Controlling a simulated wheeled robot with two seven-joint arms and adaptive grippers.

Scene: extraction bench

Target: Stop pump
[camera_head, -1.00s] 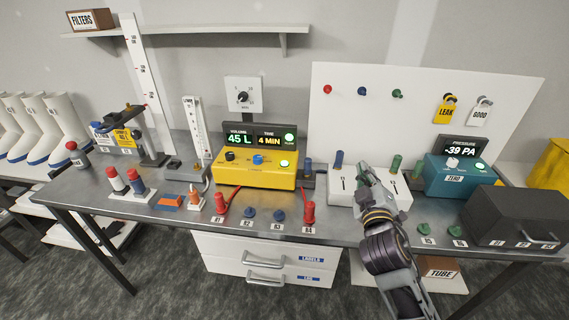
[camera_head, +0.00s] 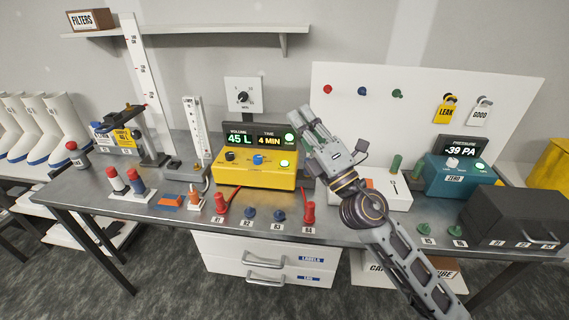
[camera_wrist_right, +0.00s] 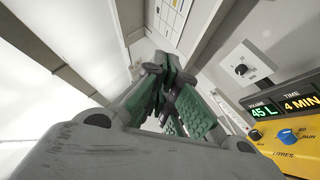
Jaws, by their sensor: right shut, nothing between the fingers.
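The yellow pump (camera_head: 255,177) stands in the middle of the bench. Its display (camera_head: 262,140) reads volume 45 L and time 4 MIN, with a lit green lamp at its right end. A lit green button (camera_head: 284,164), a blue knob (camera_head: 258,159) and a black knob (camera_head: 230,156) are on its sloped face. The pump also shows at the right of the right wrist view (camera_wrist_right: 302,152). My right gripper (camera_head: 302,116) is shut and empty, raised near the display's right end, apart from the button in the picture. My left gripper is not in view.
A wall dial (camera_head: 242,97) is behind the pump. Red plugs (camera_head: 308,212) and blue plugs stand along the front edge. A white block (camera_head: 390,190), teal pressure meter (camera_head: 460,176) and dark case (camera_head: 515,215) are to the right. My right arm covers part of the bench.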

